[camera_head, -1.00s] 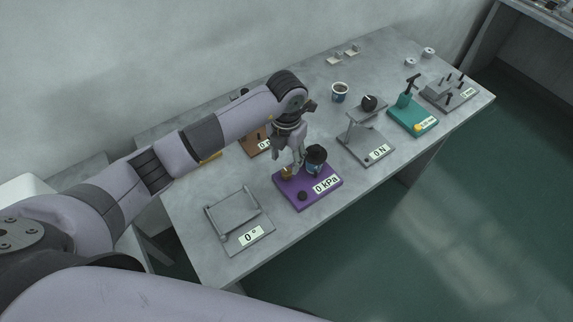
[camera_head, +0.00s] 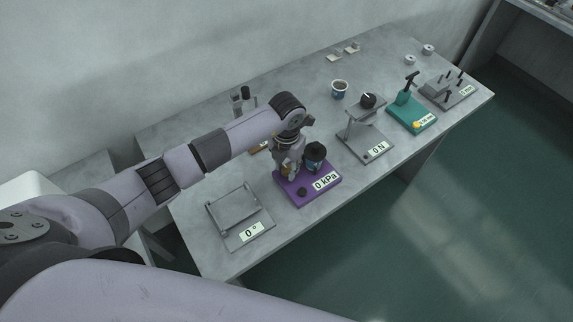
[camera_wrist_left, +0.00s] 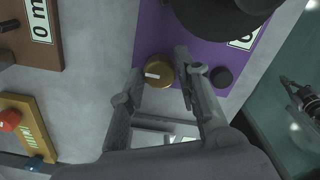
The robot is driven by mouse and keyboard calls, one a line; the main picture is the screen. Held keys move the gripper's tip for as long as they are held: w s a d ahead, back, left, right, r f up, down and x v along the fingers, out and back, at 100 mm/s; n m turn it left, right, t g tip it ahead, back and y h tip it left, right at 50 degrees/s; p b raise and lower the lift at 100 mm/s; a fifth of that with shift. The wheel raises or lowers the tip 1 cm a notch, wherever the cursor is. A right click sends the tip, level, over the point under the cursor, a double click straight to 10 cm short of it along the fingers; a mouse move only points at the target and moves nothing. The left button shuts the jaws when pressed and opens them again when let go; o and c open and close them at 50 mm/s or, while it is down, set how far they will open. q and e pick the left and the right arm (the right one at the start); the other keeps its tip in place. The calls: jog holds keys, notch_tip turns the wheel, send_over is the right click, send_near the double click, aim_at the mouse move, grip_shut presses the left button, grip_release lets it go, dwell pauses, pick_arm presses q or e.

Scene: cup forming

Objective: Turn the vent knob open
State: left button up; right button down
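The purple base (camera_head: 312,196) reads "0 kPa" and carries a dark cup-shaped part (camera_head: 315,153). A round brass knob with a pale mark (camera_wrist_left: 158,72), which looks like the vent knob, sits on the purple base in the left wrist view. A smaller black knob (camera_wrist_left: 221,77) is to its right. My left gripper (camera_wrist_left: 159,62) is open, with one fingertip on each side of the brass knob. I cannot tell whether either finger touches it. In the head view the left gripper (camera_head: 286,171) is over the purple base and mostly hides the brass knob.
A grey tilt plate (camera_head: 232,210) reading "0 °" stands left of the purple base. A grey stand (camera_head: 366,143) reading "0 N", a teal device (camera_head: 413,115) and a cup (camera_head: 339,90) are to the right. A brown device (camera_wrist_left: 30,38) lies beyond the left finger.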

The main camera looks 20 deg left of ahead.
pick_arm(q)
grip_shut()
jog(key=shift+a+f+m+b, duration=0.1)
jog(key=shift+f+m+b, duration=0.05)
jog(key=shift+m+b, duration=0.7)
jog(key=m+b, duration=1.4)
jog(key=b, duration=0.2)
jog(key=shift+w, duration=0.1)
jog(key=shift+r+m+b, duration=0.2)
jog(key=shift+m+b, duration=0.95)
jog(key=shift+o, duration=2.3)
grip_release()
